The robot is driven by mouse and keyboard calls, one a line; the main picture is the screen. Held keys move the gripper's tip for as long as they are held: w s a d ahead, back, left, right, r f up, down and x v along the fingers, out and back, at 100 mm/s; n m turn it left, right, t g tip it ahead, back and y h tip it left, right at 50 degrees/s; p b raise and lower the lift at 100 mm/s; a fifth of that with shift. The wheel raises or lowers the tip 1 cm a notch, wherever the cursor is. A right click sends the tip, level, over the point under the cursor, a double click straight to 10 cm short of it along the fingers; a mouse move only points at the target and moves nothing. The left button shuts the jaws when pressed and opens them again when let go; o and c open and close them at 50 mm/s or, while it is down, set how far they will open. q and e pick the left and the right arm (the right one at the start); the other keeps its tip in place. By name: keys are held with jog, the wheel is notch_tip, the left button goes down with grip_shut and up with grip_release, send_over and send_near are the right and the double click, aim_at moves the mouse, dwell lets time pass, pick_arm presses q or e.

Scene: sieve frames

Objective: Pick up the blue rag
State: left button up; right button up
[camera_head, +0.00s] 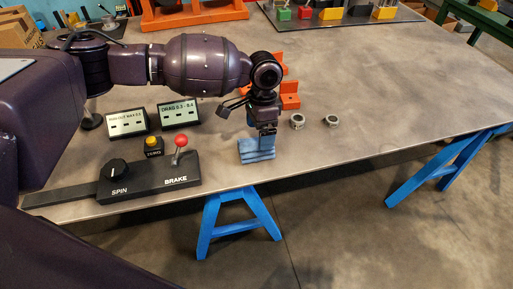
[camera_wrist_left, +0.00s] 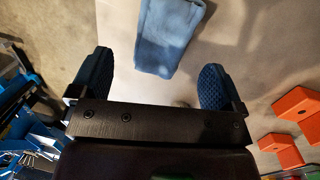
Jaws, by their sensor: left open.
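The blue rag (camera_head: 257,152) lies folded near the front edge of the grey table, just below my left gripper (camera_head: 267,128) in the head view. The left wrist view shows the rag (camera_wrist_left: 167,38) as a light blue folded strip lying beyond and partly between the two dark blue fingertips. My left gripper (camera_wrist_left: 157,66) is open, with a wide gap between its fingers and nothing held. I cannot tell its exact height above the rag. My right gripper is not in view.
A black panel (camera_head: 145,184) with a SPIN knob and red BRAKE lever lies left of the rag. Two small signs and a yellow button (camera_head: 153,142) stand behind it. Orange brackets (camera_head: 290,95) stand behind the gripper.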

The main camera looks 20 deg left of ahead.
aim_at(256, 142)
pick_arm(q)
jog(key=f, duration=0.3)
jog(key=s+f+b, duration=0.1)
jog(key=f, duration=0.1)
jog(key=shift+a, duration=0.25)
jog(key=shift+r, duration=0.1)
jog(key=c, duration=1)
